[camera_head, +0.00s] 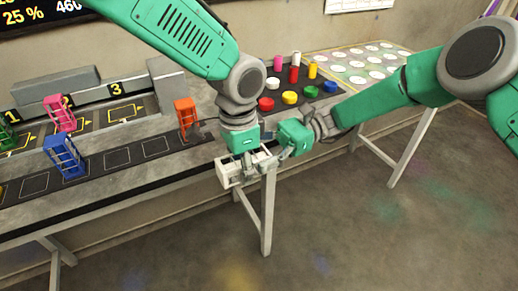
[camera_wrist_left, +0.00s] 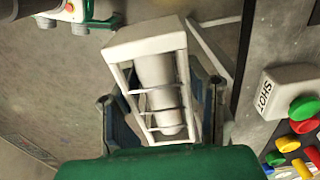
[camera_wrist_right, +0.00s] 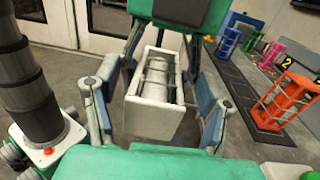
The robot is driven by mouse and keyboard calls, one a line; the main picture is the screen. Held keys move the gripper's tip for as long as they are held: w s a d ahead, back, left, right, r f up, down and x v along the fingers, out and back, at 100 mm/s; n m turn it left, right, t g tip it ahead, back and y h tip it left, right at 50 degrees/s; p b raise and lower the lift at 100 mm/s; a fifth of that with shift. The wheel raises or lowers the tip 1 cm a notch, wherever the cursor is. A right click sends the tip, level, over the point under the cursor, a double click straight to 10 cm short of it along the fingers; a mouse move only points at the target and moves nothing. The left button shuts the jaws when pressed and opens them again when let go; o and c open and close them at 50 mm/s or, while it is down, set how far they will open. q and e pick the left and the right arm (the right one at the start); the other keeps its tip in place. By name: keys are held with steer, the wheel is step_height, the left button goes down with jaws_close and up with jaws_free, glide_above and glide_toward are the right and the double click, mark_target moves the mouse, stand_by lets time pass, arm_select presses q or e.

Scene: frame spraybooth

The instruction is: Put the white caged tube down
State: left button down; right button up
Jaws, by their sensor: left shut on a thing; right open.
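The white caged tube (camera_head: 232,172) is a white frame with thin bars around a pale cylinder. It is held in the air off the front edge of the bench. My left gripper (camera_head: 250,160) is shut on it; the left wrist view shows the white caged tube (camera_wrist_left: 158,92) tilted between the blue-grey fingers. My right gripper (camera_head: 272,148) is close by on the right. In the right wrist view its fingers are open on either side of the white caged tube (camera_wrist_right: 157,95), with gaps visible. My left gripper's green housing partly hides the tube's far end there.
The bench has a dark strip (camera_head: 110,157) with marked squares. An orange cage (camera_head: 187,118), a blue cage (camera_head: 63,156) and a pink cage (camera_head: 60,113) stand to the left. Several coloured caps and cylinders, including a red cap (camera_head: 266,104), are behind the grippers. Some marked squares are empty.

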steer(key=c, duration=1.2)
arm_select(q)
steer(key=c, duration=0.8)
jaws_free()
arm_select(e)
steer(key=shift+c, duration=1.4)
arm_select(q)
steer(key=shift+r, duration=0.1)
